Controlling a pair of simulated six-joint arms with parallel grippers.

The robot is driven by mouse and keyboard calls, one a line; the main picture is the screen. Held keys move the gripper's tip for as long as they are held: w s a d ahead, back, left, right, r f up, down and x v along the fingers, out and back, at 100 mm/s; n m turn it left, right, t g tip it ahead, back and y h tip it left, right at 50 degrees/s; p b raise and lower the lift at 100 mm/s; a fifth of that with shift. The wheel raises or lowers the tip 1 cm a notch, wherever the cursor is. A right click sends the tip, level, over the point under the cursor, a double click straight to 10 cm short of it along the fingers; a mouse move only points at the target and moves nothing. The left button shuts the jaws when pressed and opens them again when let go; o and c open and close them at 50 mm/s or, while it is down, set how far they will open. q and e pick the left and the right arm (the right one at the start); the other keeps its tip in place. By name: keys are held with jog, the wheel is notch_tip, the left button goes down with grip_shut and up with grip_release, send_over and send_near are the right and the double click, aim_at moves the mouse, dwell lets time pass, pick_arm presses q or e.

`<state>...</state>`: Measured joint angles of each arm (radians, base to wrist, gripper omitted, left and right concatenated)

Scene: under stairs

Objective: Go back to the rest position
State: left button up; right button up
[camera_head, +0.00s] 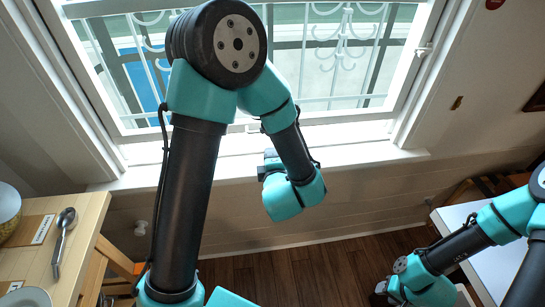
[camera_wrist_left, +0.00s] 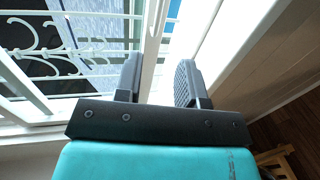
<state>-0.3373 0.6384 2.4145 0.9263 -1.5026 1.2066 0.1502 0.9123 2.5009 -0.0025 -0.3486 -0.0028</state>
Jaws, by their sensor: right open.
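My left arm rises in the middle of the head view and bends over at the top. My left gripper (camera_head: 267,164) hangs in front of the window sill, partly hidden by its own wrist. In the left wrist view the two dark fingers of my left gripper (camera_wrist_left: 160,80) stand apart with nothing between them. My right arm comes in at the right. My right gripper (camera_head: 381,288) is low beside the white table, small and partly hidden, and it is open. I see nothing held in it.
A barred window (camera_head: 330,60) with a white sill (camera_head: 350,157) is behind my left arm. A wooden table (camera_head: 86,215) at the left bears a spoon (camera_head: 62,240), a bowl (camera_head: 8,205) and a plate (camera_head: 28,297). A white table (camera_head: 490,265) stands at the right. Wooden floor (camera_head: 310,272) lies between.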

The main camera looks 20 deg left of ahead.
pick_arm(q)
notch_tip(320, 180, down, 10)
jog(key=m+g+h, duration=0.2)
jog(key=m+h, duration=0.3)
jog(key=m, duration=0.2)
jog(key=s+f+m+g+h, duration=0.3)
jog(key=s+f+m+g, duration=0.2)
jog(key=s+f+m, duration=0.2)
jog(key=s+f+m+g+h, duration=0.4)
jog(key=f+m, duration=0.4)
jog(key=f, duration=0.3)
jog(key=s+g, duration=0.1)
jog(key=s, duration=0.1)
jog(key=shift+s+d+f+m, duration=0.2)
jog(key=shift+s+d+m, duration=0.1)
jog(key=shift+s, duration=0.1)
